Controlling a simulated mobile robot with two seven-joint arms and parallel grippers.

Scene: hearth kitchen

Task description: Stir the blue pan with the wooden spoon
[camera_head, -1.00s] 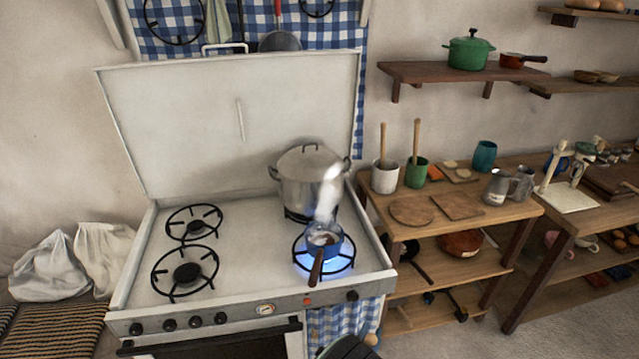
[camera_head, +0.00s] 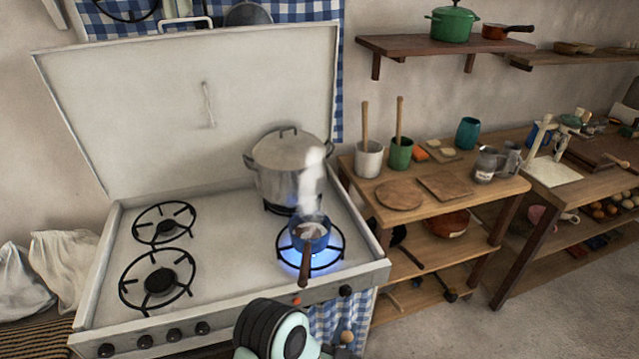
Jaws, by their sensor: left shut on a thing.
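The blue pan (camera_head: 309,232) sits on the lit front right burner, its wooden handle pointing toward me. Pale steam rises from it and its contents are hard to make out. My left gripper (camera_head: 344,349) is low at the bottom edge, in front of the stove and below the pan, mostly cut off by the frame. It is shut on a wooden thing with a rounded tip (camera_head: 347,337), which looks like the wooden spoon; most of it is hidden. The spoon is apart from the pan. My right gripper is out of view.
A large lidded steel pot (camera_head: 288,165) stands close behind the pan. The left burners (camera_head: 158,280) are empty. On the side table (camera_head: 455,210), a white cup (camera_head: 369,160) and a green cup (camera_head: 400,154) each hold a wooden-handled utensil.

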